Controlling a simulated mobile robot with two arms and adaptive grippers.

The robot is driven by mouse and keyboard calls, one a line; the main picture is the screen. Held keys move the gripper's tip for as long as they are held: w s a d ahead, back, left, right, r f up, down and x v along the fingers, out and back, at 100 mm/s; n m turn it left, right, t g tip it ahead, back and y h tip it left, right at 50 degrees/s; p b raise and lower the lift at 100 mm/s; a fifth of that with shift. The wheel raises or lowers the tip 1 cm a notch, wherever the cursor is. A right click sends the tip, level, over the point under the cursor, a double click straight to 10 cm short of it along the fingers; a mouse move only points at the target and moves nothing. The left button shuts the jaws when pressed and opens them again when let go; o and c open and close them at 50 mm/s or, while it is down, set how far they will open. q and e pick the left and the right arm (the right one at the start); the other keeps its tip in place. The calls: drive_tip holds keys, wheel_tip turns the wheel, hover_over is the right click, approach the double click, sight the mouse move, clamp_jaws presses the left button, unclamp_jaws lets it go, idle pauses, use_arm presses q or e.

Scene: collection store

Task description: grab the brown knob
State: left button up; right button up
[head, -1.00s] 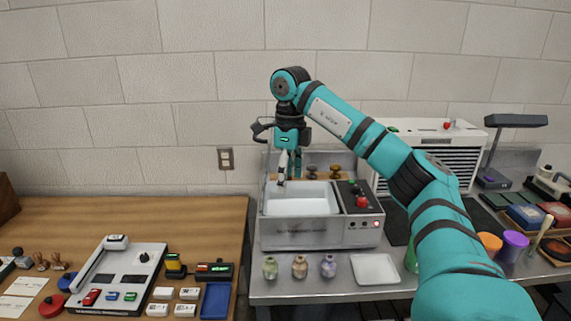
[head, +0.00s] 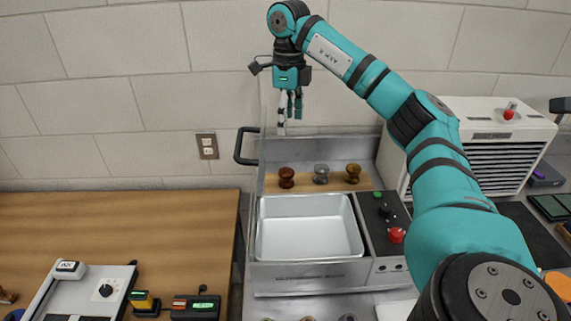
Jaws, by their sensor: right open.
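The brown knob (head: 286,177) is reddish brown and stands at the left end of a wooden strip (head: 306,186) behind the metal basin. A grey knob (head: 321,173) and a brassy, golden-brown knob (head: 352,173) stand to its right on the same strip. My right gripper (head: 289,122) is open, points down and appears empty. In the picture it hangs above the brown knob with a clear gap; its exact depth is hard to tell. My left gripper is not in view.
The basin (head: 308,263) is open, with a clear side panel and black handle (head: 243,147) at its left. A control panel with a red button (head: 397,235) stands at its right. A white vented unit (head: 490,132) stands behind my right arm. The left wooden table (head: 110,220) is largely clear at the back.

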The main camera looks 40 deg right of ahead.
drive_tip(key=b, duration=0.3)
hover_over(287, 170)
wheel_tip(287, 170, down, 8)
drive_tip(key=shift+d+r, duration=0.1)
drive_tip(key=shift+r, duration=0.15)
wheel_tip(287, 170, down, 4)
drive_tip(key=shift+w+d+r, duration=0.15)
drive_tip(key=shift+f, duration=0.45)
drive_tip(key=shift+f+p, duration=0.35)
drive_tip(key=shift+p, duration=0.1)
drive_tip(key=f, duration=0.2)
drive_tip(key=f+p, duration=0.1)
drive_tip(key=shift+a+f, duration=0.2)
drive_tip(key=shift+f, duration=0.5)
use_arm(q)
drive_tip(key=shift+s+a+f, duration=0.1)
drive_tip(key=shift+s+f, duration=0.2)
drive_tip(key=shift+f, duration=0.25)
use_arm(e)
drive_tip(key=shift+c, duration=0.2)
